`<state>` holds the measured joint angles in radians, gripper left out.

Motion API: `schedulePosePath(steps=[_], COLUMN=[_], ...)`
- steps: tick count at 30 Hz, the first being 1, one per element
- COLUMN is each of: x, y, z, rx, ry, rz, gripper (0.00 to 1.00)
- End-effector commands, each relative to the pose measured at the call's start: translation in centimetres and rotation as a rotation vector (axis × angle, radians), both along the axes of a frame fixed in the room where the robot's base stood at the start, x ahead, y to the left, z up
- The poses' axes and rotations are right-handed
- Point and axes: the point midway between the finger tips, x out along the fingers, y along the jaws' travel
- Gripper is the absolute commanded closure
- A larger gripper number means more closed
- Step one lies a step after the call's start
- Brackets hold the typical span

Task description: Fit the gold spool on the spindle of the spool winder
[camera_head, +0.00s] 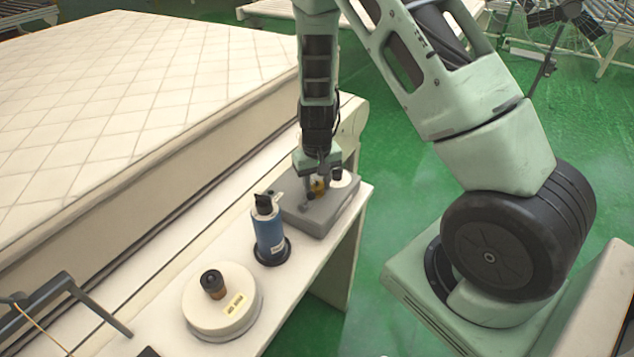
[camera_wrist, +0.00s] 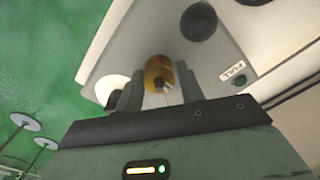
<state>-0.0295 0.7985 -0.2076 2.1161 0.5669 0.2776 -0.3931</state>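The gold spool (camera_head: 318,187) is between the two fingers of my gripper (camera_head: 317,184), over the grey box of the spool winder (camera_head: 318,217) at the far end of the bench. In the wrist view the gold spool (camera_wrist: 158,70) fills the gap between my fingers (camera_wrist: 160,88), which appear closed on its sides. A small pale tip shows at the spool's near end. Behind it is the winder's pale face (camera_wrist: 215,70), with dark round parts, a FULL label and a green button. The spindle is not clearly visible, so I cannot tell whether the spool is around it.
A blue cylinder with a black top (camera_head: 268,228) stands on a dark round base beside the winder. Nearer is a round cream base (camera_head: 222,315) with a brown and black piece on top. A large quilted mattress (camera_head: 120,90) lies left of the bench.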

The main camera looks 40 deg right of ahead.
Motion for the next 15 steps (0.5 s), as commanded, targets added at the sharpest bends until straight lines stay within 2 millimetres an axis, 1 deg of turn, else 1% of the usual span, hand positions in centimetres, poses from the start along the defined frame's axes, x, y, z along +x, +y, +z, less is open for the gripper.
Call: schedulePosePath(steps=[1, 2, 11, 14, 15], x=[0.0, 0.0, 0.0, 0.1, 0.1], y=[0.0, 0.0, 0.0, 0.1, 0.1], z=[0.1, 0.1, 0.2, 0.9, 1.4], rx=[0.0, 0.0, 0.0, 0.001, 0.0], ry=[0.0, 0.0, -0.001, -0.001, -0.003], rz=[0.0, 0.0, 0.0, 0.002, 0.001], gripper=[0.47, 0.44, 0.44, 0.44, 0.44])
